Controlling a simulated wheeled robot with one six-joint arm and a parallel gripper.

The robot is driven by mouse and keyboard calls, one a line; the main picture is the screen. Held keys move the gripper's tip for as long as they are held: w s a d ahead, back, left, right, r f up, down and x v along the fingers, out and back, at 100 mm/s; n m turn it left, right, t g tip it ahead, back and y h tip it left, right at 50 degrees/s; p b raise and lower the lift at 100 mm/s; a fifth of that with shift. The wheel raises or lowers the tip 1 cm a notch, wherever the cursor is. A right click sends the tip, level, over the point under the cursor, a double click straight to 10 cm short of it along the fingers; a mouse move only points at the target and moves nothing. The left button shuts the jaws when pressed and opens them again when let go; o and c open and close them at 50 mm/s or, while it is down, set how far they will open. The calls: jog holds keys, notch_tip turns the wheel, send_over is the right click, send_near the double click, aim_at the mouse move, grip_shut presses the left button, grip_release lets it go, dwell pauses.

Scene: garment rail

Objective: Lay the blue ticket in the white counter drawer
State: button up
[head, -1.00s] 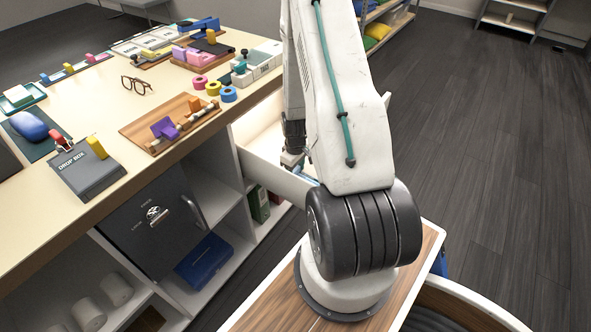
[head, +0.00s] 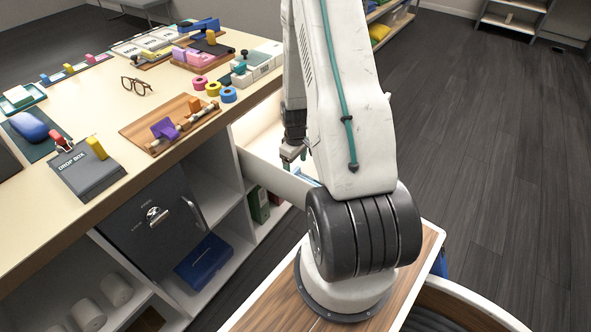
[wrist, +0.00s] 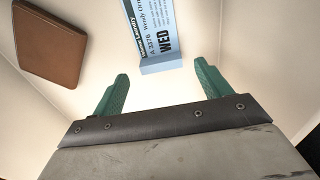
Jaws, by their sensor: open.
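The blue ticket (wrist: 152,30) lies in the white counter drawer (wrist: 215,30), printed with WED and a name. Its far end is cut off by the top of the wrist view. A bit of it shows in the head view (head: 306,177) behind the drawer front. The open drawer also shows in the head view (head: 268,172), partly hidden by my arm. My gripper (wrist: 162,70) is open and empty, its green fingers apart, with the ticket's near end ahead between them. In the head view my gripper (head: 292,157) is over the drawer, clear of the ticket.
A brown wallet-like item (wrist: 48,42) lies in the drawer, left of the ticket. The counter (head: 110,110) beside the drawer holds glasses (head: 136,86), tape rolls (head: 213,89), a wooden tray (head: 150,142) and a drop box (head: 88,172). The drawer walls stand close around my gripper.

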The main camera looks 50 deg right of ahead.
jog(key=a+r, duration=0.6)
jog(key=r, duration=0.4)
jog(key=a+r, duration=0.5)
jog(key=r, duration=0.6)
jog(key=a+r, duration=0.6)
jog(key=r, duration=0.4)
jog(key=s+a+r, duration=0.5)
jog(key=s+a, duration=0.1)
jog(key=s, duration=0.2)
jog(key=s+a+r+m+t, duration=0.1)
jog(key=s+a+r, duration=0.4)
jog(key=s, duration=0.3)
jog(key=shift+s+a+r, duration=0.3)
jog(key=shift+a, duration=0.05)
